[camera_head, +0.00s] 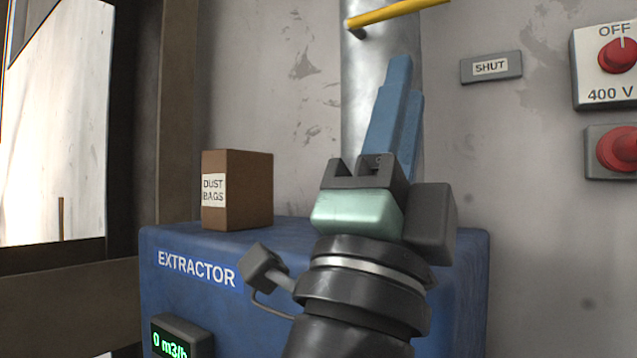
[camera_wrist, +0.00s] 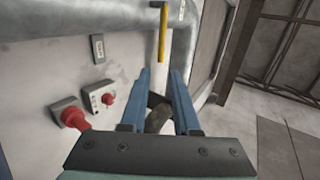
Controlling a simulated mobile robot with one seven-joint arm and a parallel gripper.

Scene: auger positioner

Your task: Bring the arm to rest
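My gripper (camera_head: 402,78) points up in front of the grey pipe above the blue extractor, with two long blue fingers. In the wrist view my gripper (camera_wrist: 161,78) shows its fingers apart, with a clear gap at the tips. A dark, rounded shape (camera_wrist: 158,116) shows between the fingers lower down; I cannot tell what it is, or whether it is touched. The yellow lever (camera_head: 398,12) lies almost level across the pipe, above the fingertips and apart from them in the picture. It also shows beyond the fingertips in the wrist view (camera_wrist: 163,35).
The blue extractor (camera_head: 190,293) carries a brown dust bags box (camera_head: 245,190) left of my arm. A SHUT plate (camera_head: 491,67), an OFF switch (camera_head: 617,55) and a red button (camera_head: 622,148) are on the wall at right. The grey pipe (camera_head: 375,75) stands close behind my fingers.

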